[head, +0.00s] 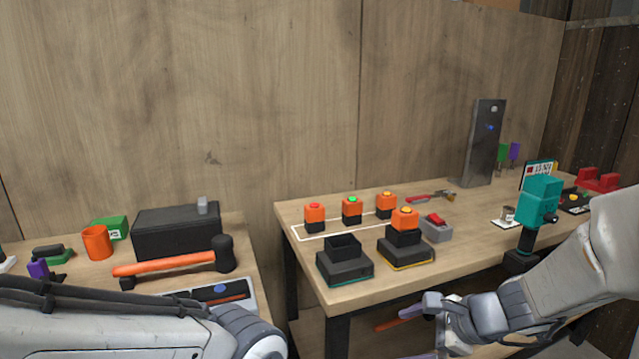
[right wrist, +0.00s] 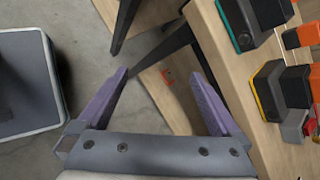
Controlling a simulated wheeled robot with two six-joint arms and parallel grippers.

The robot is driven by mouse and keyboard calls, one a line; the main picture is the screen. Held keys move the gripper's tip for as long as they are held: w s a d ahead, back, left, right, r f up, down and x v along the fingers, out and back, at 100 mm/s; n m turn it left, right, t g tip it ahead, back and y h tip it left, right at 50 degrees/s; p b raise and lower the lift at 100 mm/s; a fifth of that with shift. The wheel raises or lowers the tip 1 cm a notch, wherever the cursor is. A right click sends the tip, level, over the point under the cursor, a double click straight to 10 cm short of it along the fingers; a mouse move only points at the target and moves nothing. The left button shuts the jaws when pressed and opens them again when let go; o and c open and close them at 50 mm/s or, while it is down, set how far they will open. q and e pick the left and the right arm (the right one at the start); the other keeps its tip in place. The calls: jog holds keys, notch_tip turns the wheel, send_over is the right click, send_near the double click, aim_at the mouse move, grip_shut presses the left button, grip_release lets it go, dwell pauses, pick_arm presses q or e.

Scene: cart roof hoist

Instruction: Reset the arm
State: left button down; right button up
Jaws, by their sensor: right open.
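My right arm reaches in from the right in the head view. Its gripper (head: 418,334) hangs low in front of the right table (head: 440,259). In the right wrist view the right gripper (right wrist: 160,78) has its two purple fingers wide apart, with nothing between them. The table edge and legs lie beyond the fingers. My left arm crosses the bottom left of the head view, and its gripper is out of view.
The right table holds black docks (head: 345,262), orange-topped blocks (head: 352,208), a teal tool (head: 541,203) near my right arm, and a tall grey stand (head: 485,145). The left table holds a hammer (head: 165,264), an orange mug (head: 97,243) and a black box (head: 176,233). A gap separates the tables.

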jog(key=s+d+f+n+g+h, duration=0.25)
jog(key=s+f+n+h, duration=0.4)
jog(key=n, duration=1.25)
jog(key=s+a+r+n+g+y+p, duration=0.1)
jog(key=s+a+r+n+g+p, duration=0.2)
jog(key=s+a+r+n+p, duration=0.5)
jog(key=s+a+r+p, duration=0.3)
jog(key=s+a+r, duration=0.2)
jog(key=r, duration=0.4)
jog(key=shift+s+a, duration=0.35)
jog(key=shift+s, duration=0.3)
jog(key=shift+r+y, duration=0.1)
jog(key=shift+y, duration=0.15)
